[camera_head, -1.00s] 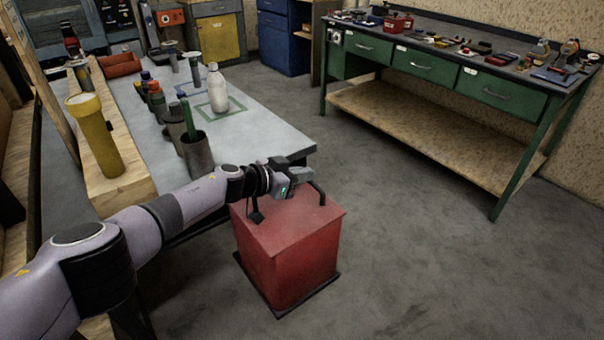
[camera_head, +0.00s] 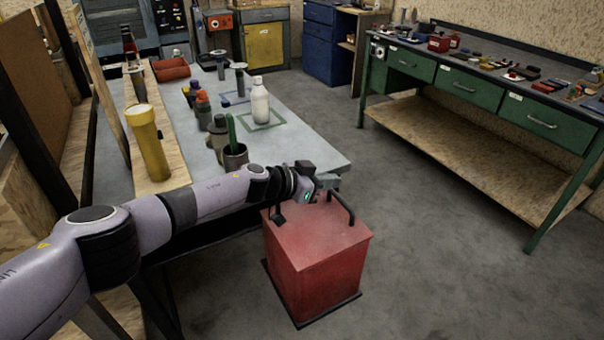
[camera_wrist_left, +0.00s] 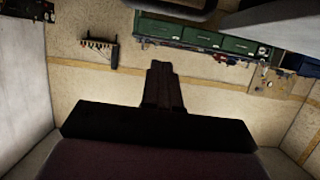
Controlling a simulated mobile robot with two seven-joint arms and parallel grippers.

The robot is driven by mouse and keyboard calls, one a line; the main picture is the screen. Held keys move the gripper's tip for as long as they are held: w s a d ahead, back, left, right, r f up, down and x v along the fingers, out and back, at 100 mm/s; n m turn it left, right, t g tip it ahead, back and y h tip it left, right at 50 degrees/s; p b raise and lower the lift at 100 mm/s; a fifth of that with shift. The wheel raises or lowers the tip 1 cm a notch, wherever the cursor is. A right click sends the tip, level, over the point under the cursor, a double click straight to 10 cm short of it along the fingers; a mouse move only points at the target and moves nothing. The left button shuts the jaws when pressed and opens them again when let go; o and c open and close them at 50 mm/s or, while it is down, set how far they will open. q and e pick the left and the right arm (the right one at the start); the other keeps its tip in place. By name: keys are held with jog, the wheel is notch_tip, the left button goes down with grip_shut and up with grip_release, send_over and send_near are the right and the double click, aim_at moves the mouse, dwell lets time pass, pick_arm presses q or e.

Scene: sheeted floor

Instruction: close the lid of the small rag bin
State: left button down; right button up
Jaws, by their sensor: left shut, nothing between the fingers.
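The small rag bin (camera_head: 318,265) is a red box on a dark base on the floor, just off the front right corner of the grey bench. Its red lid lies flat on top, with no gap that I can see. A dark bar handle (camera_head: 344,207) shows at the lid's back right. My left gripper (camera_head: 334,181) is shut and empty, above the back of the lid beside the handle; I cannot tell if it touches. In the left wrist view its dark fingers (camera_wrist_left: 163,85) are together. My right gripper is not in view.
A green workbench (camera_head: 480,95) stands at the back right. The floor right of the bin is clear.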

pick_arm(q)
jog(key=shift+d+r+v, duration=0.4)
jog(key=shift+r+v, duration=0.55)
jog(key=shift+v, duration=3.3)
jog(key=s+d+f+n+t+h, duration=0.1)
jog(key=s+d+f+n, duration=0.1)
jog(key=s+d+f, duration=0.4)
jog(key=s+d+f+n+t+h, duration=0.1)
jog(key=s+d+f+t, duration=0.15)
jog(key=s, duration=0.55)
jog(key=s+a+f+n+y, duration=0.3)
jog(key=s+a+f+y, duration=0.2)
jog(key=s+a+f, duration=0.2)
jog(key=s+a+f+n+y, duration=0.2)
jog(key=s+a+f+y, duration=0.4)
jog(key=s+a, duration=0.5)
jog(key=a+f+g, duration=0.1)
jog(key=a, duration=0.4)
jog(key=shift+s+f+n+p, duration=0.2)
jog(key=shift+s+n+p, duration=0.1)
jog(key=shift+n, duration=0.1)
